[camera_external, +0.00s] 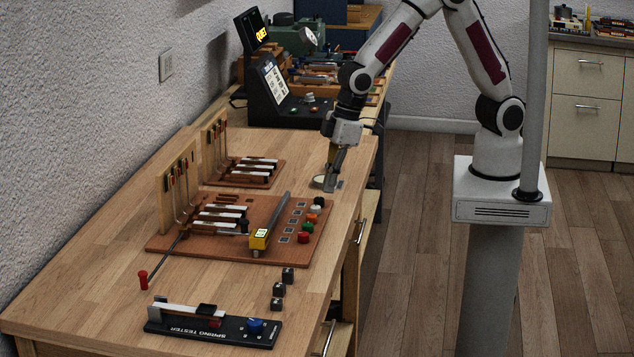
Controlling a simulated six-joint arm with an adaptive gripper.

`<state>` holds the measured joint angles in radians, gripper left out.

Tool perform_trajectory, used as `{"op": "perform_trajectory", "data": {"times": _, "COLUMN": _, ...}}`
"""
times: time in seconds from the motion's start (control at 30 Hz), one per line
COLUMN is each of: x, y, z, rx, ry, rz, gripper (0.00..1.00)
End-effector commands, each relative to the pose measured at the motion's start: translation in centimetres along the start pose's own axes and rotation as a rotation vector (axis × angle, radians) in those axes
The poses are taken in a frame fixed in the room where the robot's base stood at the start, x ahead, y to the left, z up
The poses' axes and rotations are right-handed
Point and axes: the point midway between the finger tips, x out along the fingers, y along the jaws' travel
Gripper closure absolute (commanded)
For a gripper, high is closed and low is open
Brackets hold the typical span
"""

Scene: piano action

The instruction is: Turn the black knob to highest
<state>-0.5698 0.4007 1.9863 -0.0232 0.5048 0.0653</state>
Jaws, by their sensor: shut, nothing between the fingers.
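The brown wooden board with the piano action model (200,243) lies on the workbench. Along its right side runs a row of coloured knobs. A small black knob (319,201) stands at the far end of this row, beside a white knob (316,209). Its pointer and setting are too small to read. Orange (312,218), green (307,227) and red (303,237) knobs follow toward the front. My gripper (331,186) is shut and empty, pointing down just behind the black knob, near the bench's right edge. I cannot tell its exact height or whether it touches anything.
A yellow-ended grey tool (262,237) lies across the board. Several dark cubes (288,275) and a spring tester with a blue knob (255,325) are in front. A smaller key model (252,176) and a black display console (280,95) stand behind. The front left bench is mostly clear.

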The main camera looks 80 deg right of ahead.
Motion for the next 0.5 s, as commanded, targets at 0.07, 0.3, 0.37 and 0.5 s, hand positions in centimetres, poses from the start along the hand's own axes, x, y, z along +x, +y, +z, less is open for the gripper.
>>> {"op": "perform_trajectory", "data": {"times": 0.07, "x": 0.6, "y": 0.0, "z": 0.2, "rx": 0.0, "ry": -0.002, "rz": 0.0, "gripper": 1.0}}
{"op": "perform_trajectory", "data": {"times": 0.3, "x": 1.4, "y": 0.0, "z": 0.4, "rx": 0.0, "ry": 0.0, "rz": 0.0, "gripper": 1.0}}
{"op": "perform_trajectory", "data": {"times": 0.37, "x": 1.4, "y": 0.0, "z": 0.4, "rx": 0.0, "ry": 0.0, "rz": 0.0, "gripper": 1.0}}
{"op": "perform_trajectory", "data": {"times": 0.5, "x": 1.4, "y": 0.0, "z": 0.4, "rx": 0.0, "ry": 0.0, "rz": 0.0, "gripper": 1.0}}
